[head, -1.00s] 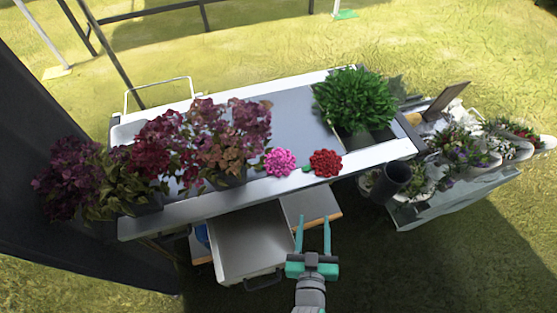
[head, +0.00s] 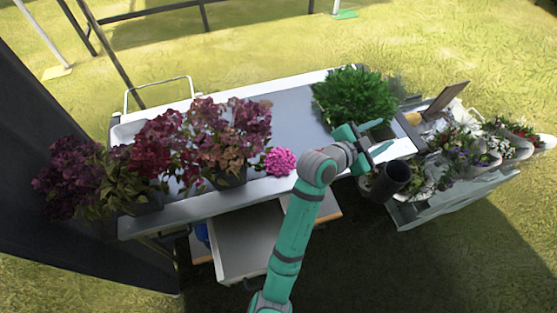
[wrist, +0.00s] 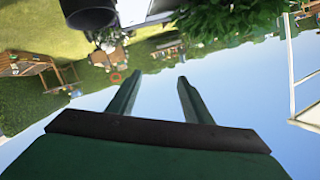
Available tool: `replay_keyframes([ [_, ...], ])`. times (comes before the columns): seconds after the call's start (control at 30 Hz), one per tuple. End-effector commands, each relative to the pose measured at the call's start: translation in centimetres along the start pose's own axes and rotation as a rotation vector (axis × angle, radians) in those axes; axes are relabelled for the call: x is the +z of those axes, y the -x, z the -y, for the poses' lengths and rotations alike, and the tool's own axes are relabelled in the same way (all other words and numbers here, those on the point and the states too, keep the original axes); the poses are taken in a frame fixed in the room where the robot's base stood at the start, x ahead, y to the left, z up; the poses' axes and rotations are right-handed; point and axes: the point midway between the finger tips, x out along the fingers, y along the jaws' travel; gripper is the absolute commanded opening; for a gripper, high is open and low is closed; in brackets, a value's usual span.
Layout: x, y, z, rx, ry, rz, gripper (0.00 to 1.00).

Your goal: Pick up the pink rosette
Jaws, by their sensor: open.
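The pink rosette (head: 280,161) lies near the front edge of the cart's grey top (head: 301,118), just right of the potted maroon flowers. It is fully visible in the head view and does not show in the wrist view. My gripper (head: 379,138) is open and empty, up at the right end of the cart, well to the right of the rosette and close to the green plant. In the wrist view its two fingers (wrist: 158,88) stand apart with nothing between them. My arm hides the spot beside the rosette on its right.
Several maroon potted flowers (head: 230,140) fill the cart's left half. A leafy green plant (head: 354,97) stands at the right back. A dark cylinder (head: 393,178) and a stand of white flowers (head: 455,147) are further right. The middle of the top is bare.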

Motion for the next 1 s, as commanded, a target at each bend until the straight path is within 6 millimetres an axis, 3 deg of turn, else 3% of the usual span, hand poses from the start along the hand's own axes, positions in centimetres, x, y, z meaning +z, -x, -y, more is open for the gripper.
replay_keyframes([
  [0.27, -0.1, 0.2, 1.4, 0.231, -0.31, 0.097, 0.46],
  [0.53, 2.6, 3.1, 3.2, 0.473, -0.583, 0.241, 0.46],
  [0.77, 6.6, 8.9, 6.2, 0.745, -0.805, 0.424, 0.46],
  [1.0, 9.9, 16.9, 10.2, 1.029, -0.939, 0.614, 0.46],
])
